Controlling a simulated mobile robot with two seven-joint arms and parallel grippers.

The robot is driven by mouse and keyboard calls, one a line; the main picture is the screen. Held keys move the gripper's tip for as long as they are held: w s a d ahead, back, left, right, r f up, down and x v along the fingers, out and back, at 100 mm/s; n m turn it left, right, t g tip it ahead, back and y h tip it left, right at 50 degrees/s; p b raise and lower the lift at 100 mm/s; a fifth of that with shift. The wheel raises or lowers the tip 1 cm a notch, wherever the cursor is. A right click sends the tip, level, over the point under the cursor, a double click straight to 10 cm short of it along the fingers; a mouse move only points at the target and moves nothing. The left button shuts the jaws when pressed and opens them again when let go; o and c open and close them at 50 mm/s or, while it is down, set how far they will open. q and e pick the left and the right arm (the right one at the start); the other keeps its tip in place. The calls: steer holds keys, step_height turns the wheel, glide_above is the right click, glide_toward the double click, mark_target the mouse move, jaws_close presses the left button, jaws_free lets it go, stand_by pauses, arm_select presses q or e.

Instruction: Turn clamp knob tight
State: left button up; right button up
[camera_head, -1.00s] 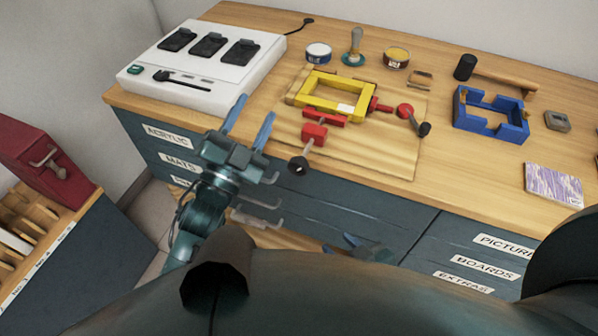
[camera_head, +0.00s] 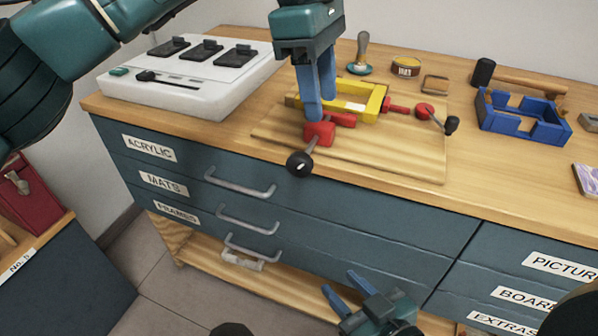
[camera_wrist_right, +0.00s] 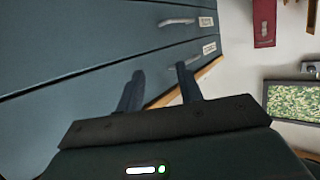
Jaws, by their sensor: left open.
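A yellow frame (camera_head: 371,101) lies on a wooden board (camera_head: 400,155) on the counter. A red clamp (camera_head: 319,132) at its front has a rod ending in a black ball knob (camera_head: 300,164) beyond the counter's front edge. A second red clamp part (camera_head: 424,111) at its right side has a black knob (camera_head: 451,124). My left gripper (camera_head: 319,108) is open and points down, its blue fingertips just above or at the front red clamp; contact is unclear. My right gripper (camera_head: 344,288) is open and empty, low before the drawers. The right wrist view shows its spread fingers (camera_wrist_right: 161,88).
A white device (camera_head: 195,85) stands at the left of the counter. A blue frame (camera_head: 520,118), a mallet (camera_head: 520,80), a tin (camera_head: 405,66) and a stamp (camera_head: 361,52) are behind and right. Drawer handles (camera_head: 240,185) stick out in front.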

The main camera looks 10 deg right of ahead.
mark_target(301, 155)
arm_select(q)
steer(key=shift+t+y, duration=0.7)
steer(key=shift+y, duration=0.1)
steer(key=f+b, duration=0.1)
steer(key=f, duration=0.2)
steer(key=w+a+f+b, duration=0.1)
steer(key=f, duration=0.3)
steer(key=a+f+b, duration=0.1)
steer(key=f, duration=0.2)
steer(key=shift+w+a+f, duration=0.15)
steer(key=shift+f, duration=0.6)
arm_select(e)
steer(key=f, duration=0.1)
steer(key=a+f+n, duration=0.1)
steer(key=f, duration=0.1)
steer(key=shift+w+a+f, duration=0.2)
steer(key=shift+w+f, duration=0.1)
steer(key=shift+w, duration=0.1)
arm_select(q)
steer(key=shift+c, duration=0.5)
steer(key=c, duration=0.7)
arm_select(e)
steer(key=shift+d, duration=0.15)
